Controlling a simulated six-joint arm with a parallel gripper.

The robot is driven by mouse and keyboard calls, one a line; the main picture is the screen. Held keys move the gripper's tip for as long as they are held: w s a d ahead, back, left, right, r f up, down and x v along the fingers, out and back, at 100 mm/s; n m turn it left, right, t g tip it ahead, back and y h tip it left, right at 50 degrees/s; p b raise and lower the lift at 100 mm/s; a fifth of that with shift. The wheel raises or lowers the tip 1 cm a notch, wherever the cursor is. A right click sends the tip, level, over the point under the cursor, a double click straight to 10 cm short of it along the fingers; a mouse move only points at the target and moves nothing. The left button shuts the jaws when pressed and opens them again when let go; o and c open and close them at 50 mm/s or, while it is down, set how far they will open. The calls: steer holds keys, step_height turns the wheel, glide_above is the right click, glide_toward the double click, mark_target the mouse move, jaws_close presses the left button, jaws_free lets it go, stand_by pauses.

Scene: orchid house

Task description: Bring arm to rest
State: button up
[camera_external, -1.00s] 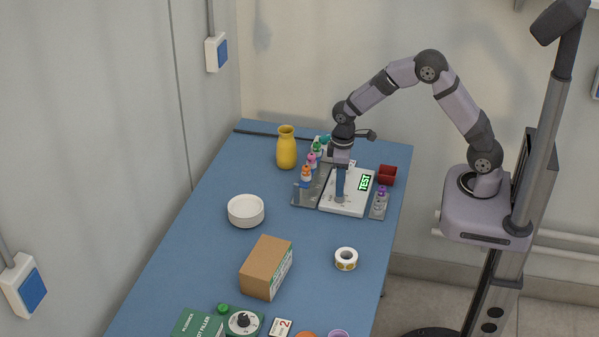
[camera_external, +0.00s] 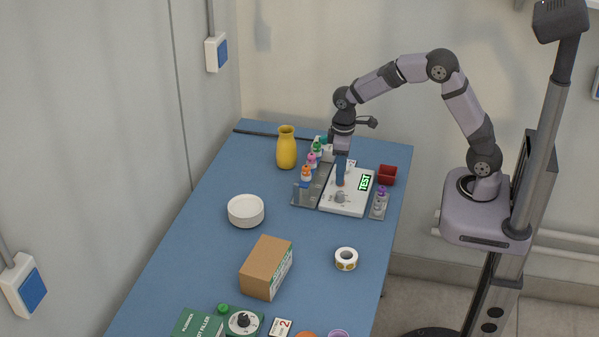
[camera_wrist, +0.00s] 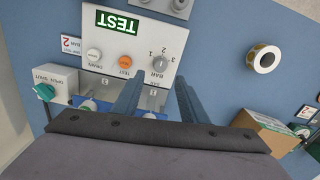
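My gripper (camera_external: 341,180) hangs pointing down above the white control panel (camera_external: 345,205) on the blue table. In the wrist view my gripper (camera_wrist: 157,84) is open, with a gap between its two dark fingers and nothing held. The fingertips look apart from the knob. The arm is bent, raised at the elbow.
Coloured bottles (camera_external: 307,173) stand left of the panel, with a yellow vase (camera_external: 286,148) behind. A red container (camera_external: 387,175) is at the right. Space above the table is free.

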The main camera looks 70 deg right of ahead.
steer(key=shift+w+m, duration=0.25)
steer(key=shift+m, duration=0.05)
steer(key=shift+m+g, duration=0.4)
steer(key=shift+m, duration=0.2)
steer(key=s+f, duration=0.2)
steer(key=s, duration=0.1)
steer(key=s+f, duration=0.1)
steer(key=s, duration=0.1)
steer(key=shift+s+a+f, duration=0.2)
steer(key=shift+a+f, duration=0.05)
steer(key=shift+f, duration=0.15)
steer(key=shift+g, duration=0.4)
steer(key=s, duration=0.4)
steer(key=s+a, duration=0.1)
steer(key=s, duration=0.2)
steer(key=shift+f, duration=0.4)
steer(key=s+a+r+t, duration=0.1)
steer(key=s+a+r, duration=0.2)
steer(key=s+r, duration=0.2)
steer(key=shift+s+a+n+t, duration=0.15)
steer(key=shift+s+n+t, duration=0.15)
steer(key=shift+s, duration=1.05)
